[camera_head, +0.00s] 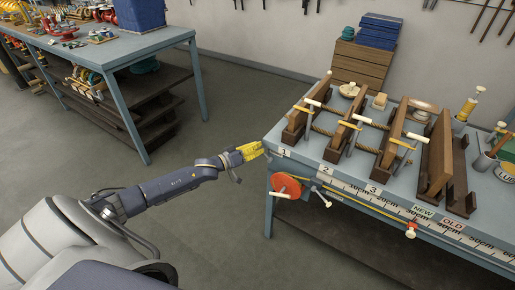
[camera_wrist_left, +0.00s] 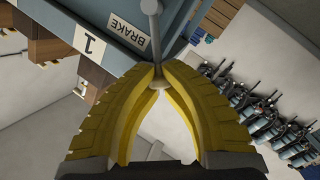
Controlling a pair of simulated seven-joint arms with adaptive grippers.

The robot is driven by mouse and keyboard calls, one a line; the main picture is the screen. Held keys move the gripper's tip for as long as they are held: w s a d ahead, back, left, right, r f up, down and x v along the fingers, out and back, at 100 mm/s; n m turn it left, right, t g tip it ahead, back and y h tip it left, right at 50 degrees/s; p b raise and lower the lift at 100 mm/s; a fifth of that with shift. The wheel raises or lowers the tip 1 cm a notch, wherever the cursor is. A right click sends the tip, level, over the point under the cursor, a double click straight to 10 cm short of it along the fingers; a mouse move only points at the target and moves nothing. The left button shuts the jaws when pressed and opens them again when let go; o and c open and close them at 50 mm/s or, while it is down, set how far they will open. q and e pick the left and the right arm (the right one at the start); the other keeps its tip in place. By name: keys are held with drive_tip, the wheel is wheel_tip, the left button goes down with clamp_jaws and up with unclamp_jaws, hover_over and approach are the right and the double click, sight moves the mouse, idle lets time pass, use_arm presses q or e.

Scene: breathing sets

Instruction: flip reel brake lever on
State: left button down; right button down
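The reel (camera_head: 286,185) is an orange disc on the front of the workbench in the head view, below the tag "1". The brake lever (camera_wrist_left: 152,25) shows in the left wrist view as a grey rod with a beige knob, beside a "BRAKE" label (camera_wrist_left: 128,32). My left gripper (camera_head: 260,150) is at the bench's near left corner. In the wrist view its yellow fingertips (camera_wrist_left: 160,70) close in on both sides of the lever, at the knob. The lever itself is hidden by the gripper in the head view. My right gripper is in neither view.
The workbench (camera_head: 303,163) carries wooden frames with ropes (camera_head: 322,132) and a ruler strip along its front. A handle with a pale tip (camera_head: 320,195) sticks out right of the reel. Another table (camera_head: 150,45) stands at the back left. Open floor lies between.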

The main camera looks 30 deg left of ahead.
use_arm(q)
drive_tip(key=c, duration=1.2)
unclamp_jaws()
drive_tip(key=v, duration=1.2)
drive_tip(key=shift+r, duration=0.1)
